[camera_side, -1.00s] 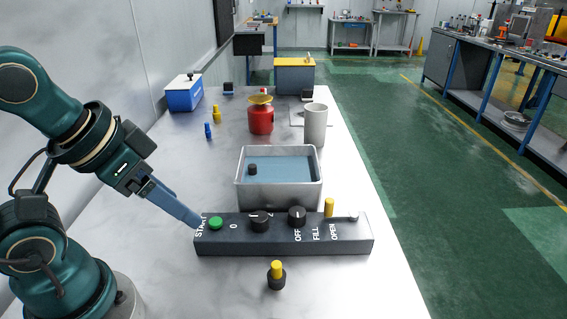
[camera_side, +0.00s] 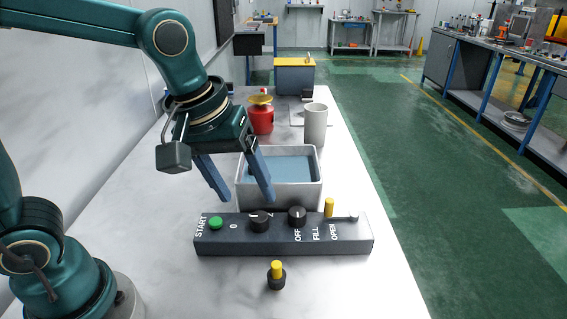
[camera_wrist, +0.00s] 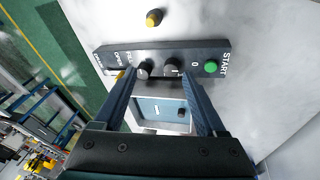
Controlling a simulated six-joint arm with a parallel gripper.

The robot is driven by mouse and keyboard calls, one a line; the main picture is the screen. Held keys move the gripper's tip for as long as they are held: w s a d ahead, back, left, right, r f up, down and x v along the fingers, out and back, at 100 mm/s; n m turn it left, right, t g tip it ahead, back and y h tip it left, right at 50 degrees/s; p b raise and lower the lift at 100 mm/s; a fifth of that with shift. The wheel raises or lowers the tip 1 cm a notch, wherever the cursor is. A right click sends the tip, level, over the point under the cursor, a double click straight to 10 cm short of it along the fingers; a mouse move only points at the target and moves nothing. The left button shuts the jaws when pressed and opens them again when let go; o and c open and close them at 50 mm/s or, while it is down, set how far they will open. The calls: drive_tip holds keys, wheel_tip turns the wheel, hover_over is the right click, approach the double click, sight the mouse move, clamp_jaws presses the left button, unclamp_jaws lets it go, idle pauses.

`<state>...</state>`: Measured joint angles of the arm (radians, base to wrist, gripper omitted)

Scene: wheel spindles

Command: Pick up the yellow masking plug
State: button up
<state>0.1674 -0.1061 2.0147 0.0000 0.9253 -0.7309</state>
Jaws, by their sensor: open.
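A yellow plug (camera_side: 277,266) stands upright in a small black round holder (camera_side: 276,281) on the table, in front of the control panel. The wrist view shows the yellow plug (camera_wrist: 153,17) from above at the top, beyond the panel. My gripper (camera_side: 246,199) is open and empty, its blue fingers pointing down. In the side view it appears over the near left part of the metal tank (camera_side: 317,190), behind the panel and apart from the plug. In the wrist view, the fingers frame the panel's knobs and the tank.
The dark control panel (camera_side: 283,247) carries a green button (camera_side: 216,223), two black knobs and a yellow-handled lever (camera_side: 329,207). The table around the plug is clear.

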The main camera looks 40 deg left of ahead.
drive_tip(key=g, duration=0.2)
hover_over(276, 264)
drive_tip(key=w+a, duration=0.1)
drive_tip(key=a, duration=0.1)
wheel_tip(276, 264, down, 6)
drive_tip(key=f, duration=0.1)
drive_tip(key=d+f+g, duration=0.1)
drive_tip(key=d+f, duration=0.1)
drive_tip(key=shift+s+f+y, duration=0.2)
drive_tip(key=shift+s+y, duration=0.1)
drive_tip(key=shift+s, duration=0.05)
drive_tip(key=shift+s+f+g, duration=0.15)
drive_tip(key=shift+f+g, duration=0.15)
drive_tip(key=shift+f, duration=2.45)
clamp_jaws()
